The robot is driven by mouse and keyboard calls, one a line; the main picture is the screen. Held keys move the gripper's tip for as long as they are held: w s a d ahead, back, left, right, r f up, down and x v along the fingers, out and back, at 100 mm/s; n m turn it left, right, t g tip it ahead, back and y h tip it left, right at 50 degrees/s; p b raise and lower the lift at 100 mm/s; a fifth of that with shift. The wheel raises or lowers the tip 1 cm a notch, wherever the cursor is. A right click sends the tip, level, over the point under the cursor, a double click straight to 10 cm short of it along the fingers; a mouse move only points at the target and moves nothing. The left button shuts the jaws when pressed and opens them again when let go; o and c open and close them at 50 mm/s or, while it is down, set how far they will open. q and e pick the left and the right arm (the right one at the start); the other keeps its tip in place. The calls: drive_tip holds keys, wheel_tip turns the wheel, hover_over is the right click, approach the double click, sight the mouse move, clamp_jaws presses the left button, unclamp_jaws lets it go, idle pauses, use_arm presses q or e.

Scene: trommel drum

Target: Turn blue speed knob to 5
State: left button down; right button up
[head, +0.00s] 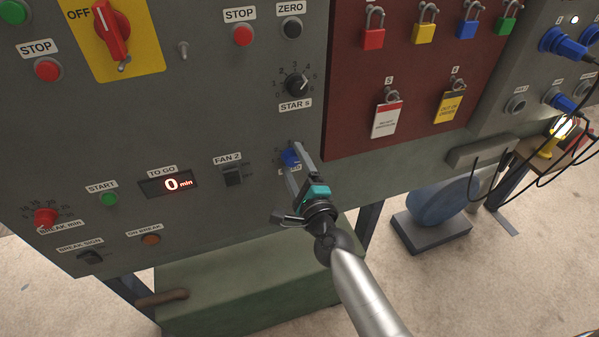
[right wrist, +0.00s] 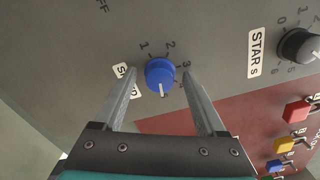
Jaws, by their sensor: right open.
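The blue speed knob (head: 290,157) is on the grey panel near its lower right edge, largely covered by my right gripper (head: 297,165) in the head view. In the right wrist view the blue knob (right wrist: 160,73) stands between the two fingers of my right gripper (right wrist: 160,80), with visible gaps on both sides. The fingers are open and straddle it. The knob's white pointer points down in that picture, clockwise past the 3; the numeral at its tip cannot be read. The left finger partly covers the label. My left gripper is not in view.
The black STAR knob (head: 297,84) sits above the blue knob. The FAN 2 switch (head: 233,175) is to its left. The dark red board (head: 400,90) with padlocks and tags is to the right. A green box (head: 240,290) stands below the panel.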

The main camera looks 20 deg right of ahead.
drive_tip(key=s+b, duration=0.1)
drive_tip(key=s, duration=1.4)
drive_tip(key=shift+d, duration=0.25)
drive_tip(key=s+f+n+g+y, duration=0.1)
drive_tip(key=s+f+n+g, duration=0.25)
drive_tip(key=f, duration=0.65)
drive_tip(key=s+a+f+n+g, duration=0.1)
drive_tip(key=s+f+n+g, duration=0.1)
drive_tip(key=f+n, duration=0.5)
drive_tip(key=s+f+n+g+y, duration=0.1)
drive_tip(key=s+f+n+g, duration=0.2)
drive_tip(key=f, duration=0.9)
drive_tip(key=s+d+f+n+g+h, duration=0.1)
drive_tip(key=s+f+n+g, duration=0.3)
drive_tip(key=s+f, duration=0.4)
drive_tip(key=s+d+f+n+g+h+b, duration=0.1)
drive_tip(key=s+d+f+n+g, duration=0.3)
drive_tip(key=s, duration=1.1)
wheel_tip(320, 180, down, 4)
drive_tip(key=n, duration=0.3)
drive_tip(key=shift+s+h, duration=0.3)
drive_tip(key=shift+f+g, duration=0.1)
drive_tip(key=shift+g, duration=0.15)
